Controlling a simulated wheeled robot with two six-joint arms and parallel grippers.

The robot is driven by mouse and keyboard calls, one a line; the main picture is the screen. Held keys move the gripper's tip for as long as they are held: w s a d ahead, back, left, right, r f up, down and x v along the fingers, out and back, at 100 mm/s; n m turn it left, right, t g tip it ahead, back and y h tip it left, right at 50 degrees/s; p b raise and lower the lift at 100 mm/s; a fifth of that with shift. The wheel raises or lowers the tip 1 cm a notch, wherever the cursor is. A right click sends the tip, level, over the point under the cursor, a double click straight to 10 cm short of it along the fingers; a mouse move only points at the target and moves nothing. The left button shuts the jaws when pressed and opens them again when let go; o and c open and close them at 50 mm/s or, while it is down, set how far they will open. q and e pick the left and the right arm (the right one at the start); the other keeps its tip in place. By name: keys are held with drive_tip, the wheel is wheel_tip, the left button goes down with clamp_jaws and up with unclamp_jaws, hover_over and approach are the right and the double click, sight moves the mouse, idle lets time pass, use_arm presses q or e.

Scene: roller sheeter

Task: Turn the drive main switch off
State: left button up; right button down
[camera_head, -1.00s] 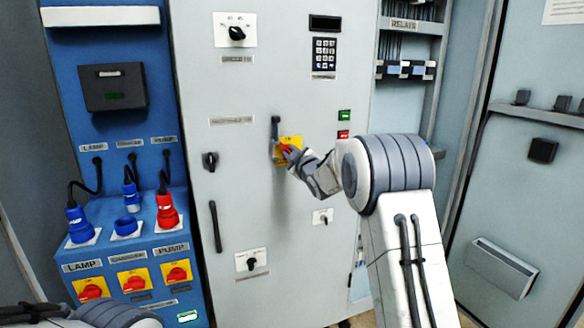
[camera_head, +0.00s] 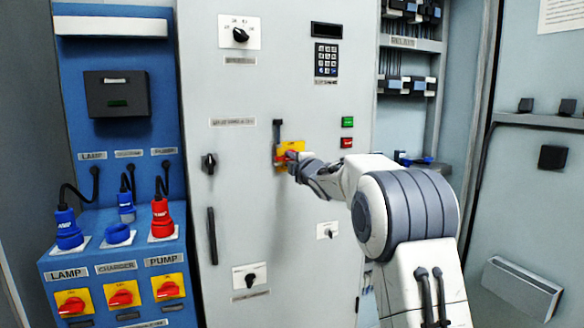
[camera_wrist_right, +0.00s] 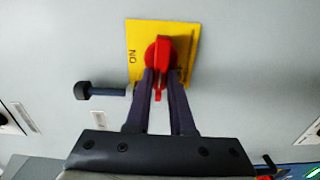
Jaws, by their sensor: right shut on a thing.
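The drive main switch is a red rotary handle on a yellow plate (camera_head: 290,149) on the grey cabinet door. In the right wrist view the red handle (camera_wrist_right: 160,65) stands in front of its yellow plate (camera_wrist_right: 136,38), which bears the letters "NO" on its left side. My right gripper (camera_wrist_right: 162,82) has its two dark fingers on either side of the red handle's lower part and is shut on it. In the head view the right gripper (camera_head: 294,163) partly covers the handle. My left gripper is out of view.
A dark lever (camera_head: 278,133) is beside the plate's left edge. A keypad (camera_head: 326,60), green button (camera_head: 347,122) and red button (camera_head: 346,142) are on the same door. A blue panel (camera_head: 203,258) with plugs and similar red switches stands left.

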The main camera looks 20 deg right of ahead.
drive_tip(key=shift+n, duration=0.3)
drive_tip(key=c, duration=0.8)
unclamp_jaws()
drive_tip(key=shift+a+f, duration=0.1)
drive_tip(key=shift+s, duration=0.1)
drive_tip(key=s, duration=0.3)
drive_tip(key=s+b, duration=0.1)
drive_tip(key=s, duration=0.3)
drive_tip(key=s+b, duration=0.1)
drive_tip(key=s, duration=0.2)
drive_tip(key=shift+s+d, duration=0.15)
drive_tip(key=shift+d, duration=0.1)
